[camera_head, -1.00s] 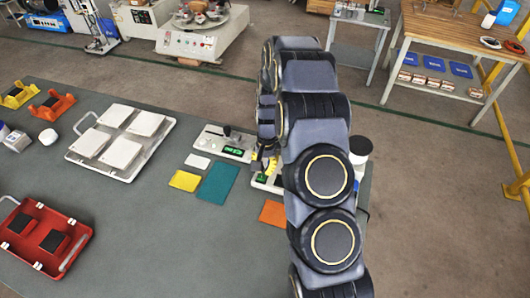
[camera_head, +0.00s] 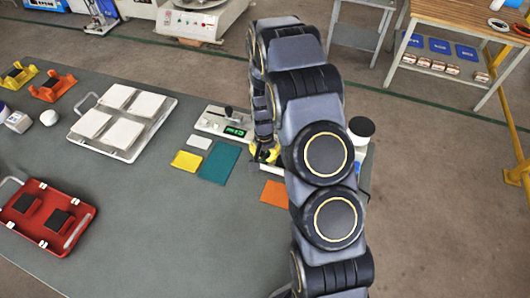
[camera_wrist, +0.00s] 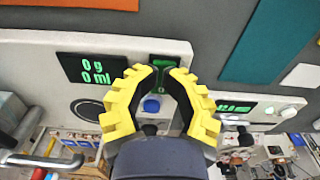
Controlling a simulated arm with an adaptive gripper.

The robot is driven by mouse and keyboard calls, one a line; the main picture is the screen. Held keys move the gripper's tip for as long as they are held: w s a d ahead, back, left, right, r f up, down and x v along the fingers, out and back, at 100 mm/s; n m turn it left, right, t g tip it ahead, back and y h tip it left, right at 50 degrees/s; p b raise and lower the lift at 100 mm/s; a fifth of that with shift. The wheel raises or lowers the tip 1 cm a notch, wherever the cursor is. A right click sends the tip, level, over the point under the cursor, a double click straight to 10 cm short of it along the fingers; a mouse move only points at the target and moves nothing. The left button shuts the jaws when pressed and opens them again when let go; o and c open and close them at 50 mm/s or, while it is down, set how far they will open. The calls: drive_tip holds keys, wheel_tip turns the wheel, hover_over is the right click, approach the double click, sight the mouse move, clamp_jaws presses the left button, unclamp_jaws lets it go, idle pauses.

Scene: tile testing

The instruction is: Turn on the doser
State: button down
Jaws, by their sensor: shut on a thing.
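The doser is a white panel (camera_wrist: 30,60) in the wrist view, with a black display (camera_wrist: 93,68) in green digits reading 0 g and 0 ml. A green switch (camera_wrist: 163,60) with a dark lower part sits right of that display. My gripper (camera_wrist: 164,68) has yellow ribbed fingers. Its tips are closed in on the switch from both sides and partly cover it. A blue button (camera_wrist: 151,105) shows between the fingers. In the head view my gripper (camera_head: 265,153) is over the doser (camera_head: 268,171), which my arm mostly hides.
A second white device (camera_head: 210,121) with a lit green display stands left of the doser. Teal (camera_head: 219,165), yellow (camera_head: 186,161) and orange (camera_head: 274,193) plates lie nearby. A tray of white tiles (camera_head: 158,126) and a red case (camera_head: 78,231) are further left. A dark-capped jar (camera_head: 360,127) stands right of my arm.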

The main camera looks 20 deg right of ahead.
drive_tip(key=shift+s+f, duration=0.1)
drive_tip(key=shift+f, duration=0.05)
drive_tip(key=shift+w+d+r, duration=0.2)
drive_tip(key=shift+w+d, duration=0.4)
wheel_tip(320, 180, up, 14)
drive_tip(key=w+d, duration=0.1)
drive_tip(key=shift+w+d, duration=0.2)
idle(0.4)
drive_tip(key=shift+s+a+r+g+y, duration=0.35)
drive_tip(key=shift+s+g+y, duration=0.15)
drive_tip(key=shift+g+y, duration=0.3)
